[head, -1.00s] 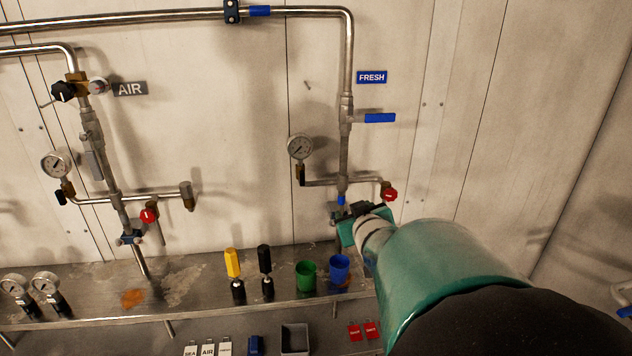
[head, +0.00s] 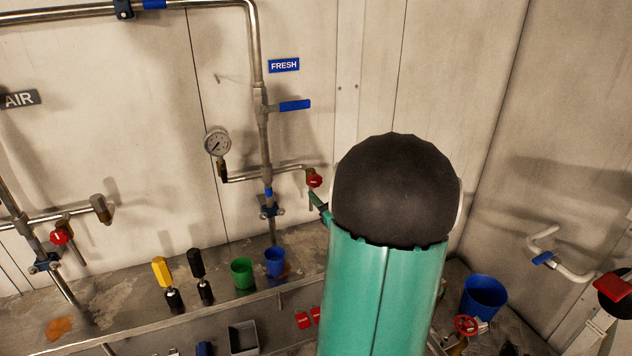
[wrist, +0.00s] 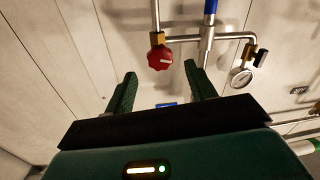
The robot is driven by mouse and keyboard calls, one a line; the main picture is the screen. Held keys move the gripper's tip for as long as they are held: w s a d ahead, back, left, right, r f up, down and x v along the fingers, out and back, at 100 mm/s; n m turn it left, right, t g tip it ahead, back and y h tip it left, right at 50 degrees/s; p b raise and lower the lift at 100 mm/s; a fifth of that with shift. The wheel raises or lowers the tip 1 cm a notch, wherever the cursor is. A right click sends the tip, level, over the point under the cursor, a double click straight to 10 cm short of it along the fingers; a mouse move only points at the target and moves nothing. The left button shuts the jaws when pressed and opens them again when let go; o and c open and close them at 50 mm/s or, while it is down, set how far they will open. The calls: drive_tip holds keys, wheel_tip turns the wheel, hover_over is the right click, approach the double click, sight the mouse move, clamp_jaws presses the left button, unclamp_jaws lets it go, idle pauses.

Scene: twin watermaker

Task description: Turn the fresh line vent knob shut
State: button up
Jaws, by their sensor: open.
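The red fresh line vent knob (head: 315,181) sits at the right end of a short side branch, below the blue FRESH label (head: 284,65). The wrist view, turned upside down, shows the knob (wrist: 160,58) with a pale mark on its face, on a brass fitting. My gripper (wrist: 160,71) is open and empty. Its two green fingers point towards the knob, which appears between and just beyond the fingertips; I see no contact. In the head view only a sliver of my gripper (head: 317,204) shows, just below the knob; my arm hides the rest.
A blue lever (head: 295,105) is above the branch, and a pressure gauge (head: 217,142) is at its left. A blue cup (head: 275,262), a green cup (head: 241,273) and two upright tools stand on the bench. A blue bucket (head: 484,297) is at right.

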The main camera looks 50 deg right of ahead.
sight(317, 182)
drive_tip(key=x, duration=0.6)
drive_tip(key=shift+w+d, duration=0.1)
drive_tip(key=shift+w, duration=0.05)
drive_tip(key=c, duration=1)
drive_tip(key=shift+m, duration=0.7)
drive_tip(key=o, duration=1)
